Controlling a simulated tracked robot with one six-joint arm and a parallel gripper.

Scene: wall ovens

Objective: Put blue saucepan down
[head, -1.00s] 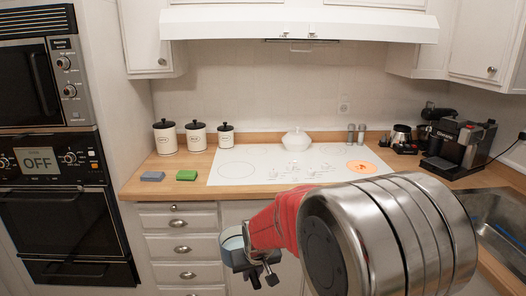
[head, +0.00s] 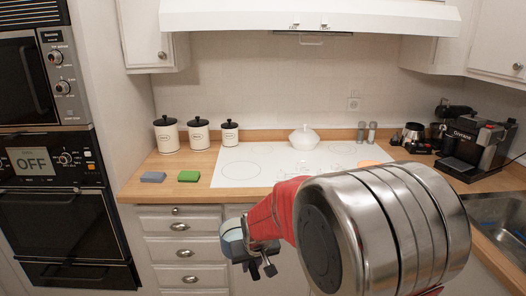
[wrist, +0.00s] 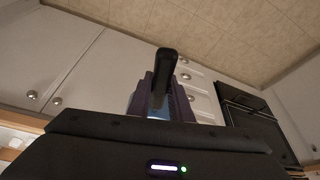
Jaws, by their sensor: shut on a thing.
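The small blue saucepan (head: 231,243) is held in front of the drawers, below counter height in the head view. My gripper (head: 259,262) is shut on it, and my arm hides part of the pan. In the wrist view, a black handle (wrist: 167,66) stands up between the jaws of my gripper (wrist: 160,98), with a bit of blue behind it. The white cooktop (head: 235,172) lies on the wooden counter beyond the pan. Its right burner (head: 370,163) glows orange and is partly hidden by my arm.
A blue sponge (head: 153,177) and a green sponge (head: 189,176) lie left of the cooktop, with bare counter around them. Canisters (head: 198,135) stand behind. A white lidded dish (head: 304,138) sits at the cooktop's back. A coffee machine (head: 476,143) and sink (head: 500,213) are right.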

